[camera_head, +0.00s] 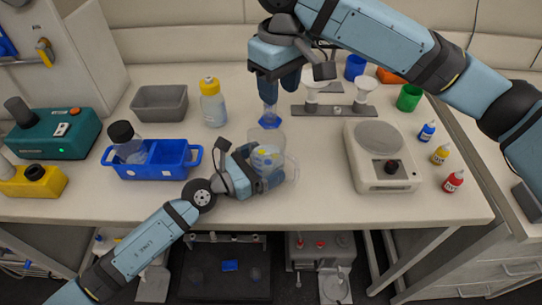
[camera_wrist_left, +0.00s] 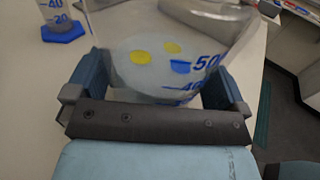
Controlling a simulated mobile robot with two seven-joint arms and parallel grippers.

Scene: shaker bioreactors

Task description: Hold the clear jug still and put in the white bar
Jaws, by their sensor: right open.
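My right gripper (camera_head: 278,80) is open behind the jug, over a clear measuring cylinder (camera_head: 269,96) with a blue foot. I cannot make out the white bar in either view.
A blue carrier (camera_head: 180,172) with a black-capped bottle (camera_head: 126,140) stands left of the jug. A yellow-capped bottle (camera_head: 213,104) and a grey bin (camera_head: 160,103) are behind. A hotplate-like device (camera_head: 382,175) stands right, beside small dropper bottles (camera_head: 440,154).

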